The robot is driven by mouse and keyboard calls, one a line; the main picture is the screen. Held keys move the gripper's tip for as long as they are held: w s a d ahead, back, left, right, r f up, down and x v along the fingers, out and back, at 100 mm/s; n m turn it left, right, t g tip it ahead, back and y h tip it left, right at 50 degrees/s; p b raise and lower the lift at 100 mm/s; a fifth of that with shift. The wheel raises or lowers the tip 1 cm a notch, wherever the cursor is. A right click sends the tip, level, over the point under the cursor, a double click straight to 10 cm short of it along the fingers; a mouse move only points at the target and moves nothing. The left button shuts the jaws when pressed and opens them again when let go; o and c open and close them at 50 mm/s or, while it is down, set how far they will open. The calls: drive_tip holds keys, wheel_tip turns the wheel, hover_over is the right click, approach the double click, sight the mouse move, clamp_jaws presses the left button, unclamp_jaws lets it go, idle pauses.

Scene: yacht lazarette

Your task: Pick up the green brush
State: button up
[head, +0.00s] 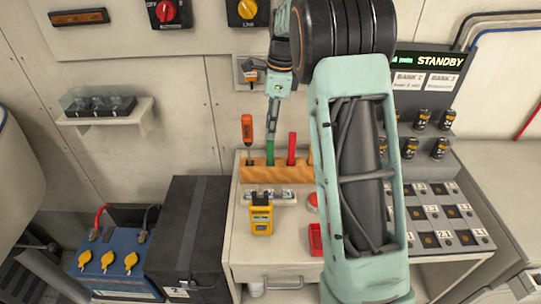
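The green brush (270,150) stands upright in a wooden holder (262,175) at the back of the bench; only a green upper part shows above the wood. My gripper (271,132) points down directly above it in the picture, its fingertips at or just over its top. The fingers are seen edge-on, so I cannot tell whether they are open or touch the brush. My arm covers the right part of the holder.
An orange-handled tool (247,138) and a red tool (291,148) stand in the holder on either side. A yellow meter (261,216) and a red tray (316,239) are in front. A battery panel (437,215) is to the right, a dark box (188,235) to the left.

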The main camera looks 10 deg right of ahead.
sight(270, 146)
wheel_tip(270, 146, down, 2)
drive_tip(key=shift+a+f, duration=0.1)
drive_tip(key=shift+s+f+p, duration=0.1)
drive_tip(key=shift+f+p, duration=0.25)
drive_tip(key=shift+f, duration=2.3)
drive_tip(key=shift+c, duration=0.4)
clamp_jaws()
